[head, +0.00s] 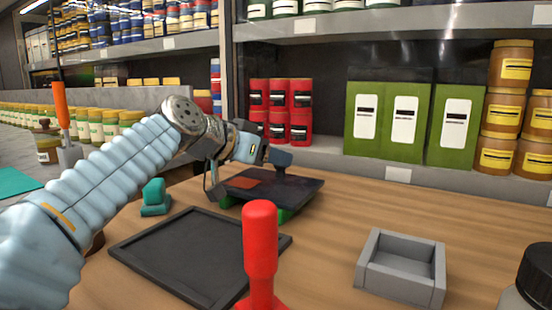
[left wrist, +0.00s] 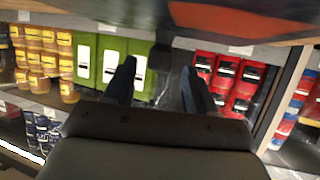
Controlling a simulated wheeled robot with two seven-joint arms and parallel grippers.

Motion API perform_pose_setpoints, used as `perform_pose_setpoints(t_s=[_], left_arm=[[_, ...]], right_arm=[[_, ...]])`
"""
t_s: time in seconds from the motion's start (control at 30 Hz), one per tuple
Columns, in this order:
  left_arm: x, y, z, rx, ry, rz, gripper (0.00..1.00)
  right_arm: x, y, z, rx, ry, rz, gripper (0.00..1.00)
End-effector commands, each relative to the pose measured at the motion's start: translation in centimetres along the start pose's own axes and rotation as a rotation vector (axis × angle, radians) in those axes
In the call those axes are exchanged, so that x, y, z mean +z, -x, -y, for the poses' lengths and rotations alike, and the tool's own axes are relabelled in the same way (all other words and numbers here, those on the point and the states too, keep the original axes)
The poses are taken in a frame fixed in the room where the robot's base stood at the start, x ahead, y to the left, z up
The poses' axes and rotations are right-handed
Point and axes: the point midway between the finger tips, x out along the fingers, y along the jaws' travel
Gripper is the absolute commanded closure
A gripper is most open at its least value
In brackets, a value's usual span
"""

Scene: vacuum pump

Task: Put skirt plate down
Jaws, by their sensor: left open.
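My left gripper (head: 266,157) is just above this plate, pointing toward the shelves. I cannot tell whether a finger touches the plate. My right gripper is not in view.
A shallow black tray (head: 180,258) lies in front. A red handle (head: 260,240) stands upright at the near edge. A teal piece (head: 155,198) sits left. Table between plate and box is clear.

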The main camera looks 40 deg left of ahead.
Motion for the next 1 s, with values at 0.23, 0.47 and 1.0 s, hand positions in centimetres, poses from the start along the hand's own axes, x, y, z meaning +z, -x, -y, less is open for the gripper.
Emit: perform_pose_setpoints(t_s=[0.23, 0.47, 1.0], left_arm=[[0.0, 6.0, -0.1, 0.000, -0.003, -0.004, 0.44], [0.0, 9.4, -0.1, 0.001, -0.001, -0.002, 0.44], [0.0, 9.9, 0.0, 0.001, 0.000, 0.000, 0.44]], right_arm=[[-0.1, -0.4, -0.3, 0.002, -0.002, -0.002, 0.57], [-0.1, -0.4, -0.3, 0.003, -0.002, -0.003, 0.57], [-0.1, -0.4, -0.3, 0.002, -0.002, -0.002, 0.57]])
